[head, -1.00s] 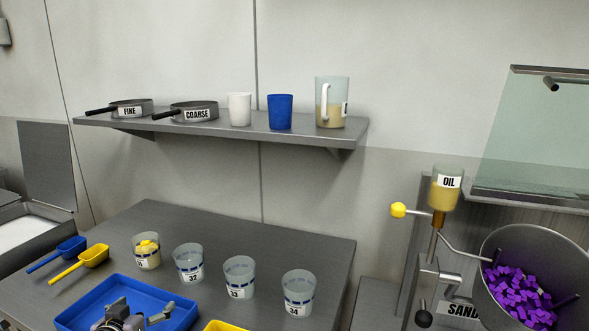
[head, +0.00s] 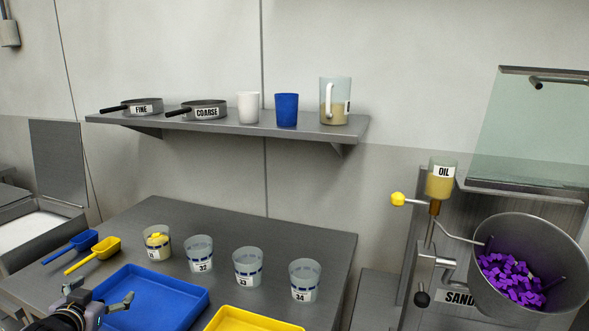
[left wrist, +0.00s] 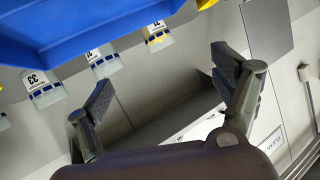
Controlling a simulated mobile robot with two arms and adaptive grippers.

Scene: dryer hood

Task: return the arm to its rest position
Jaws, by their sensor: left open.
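My left gripper (head: 101,306) is at the lower left of the head view, at the left edge of the blue tray (head: 160,290). In the left wrist view my left gripper (left wrist: 165,95) has its two fingers spread wide with nothing between them. The blue tray also shows at the top left of that view (left wrist: 75,25). My right gripper is in neither view.
Several clear cups stand behind the tray, among them cup 34 (head: 304,280); the leftmost cup (head: 157,243) holds yellow pieces. A blue scoop (head: 77,243) and yellow scoop (head: 95,255) lie left. A yellow tray (head: 255,320) is in front. A mixing pot (head: 530,250) stands right.

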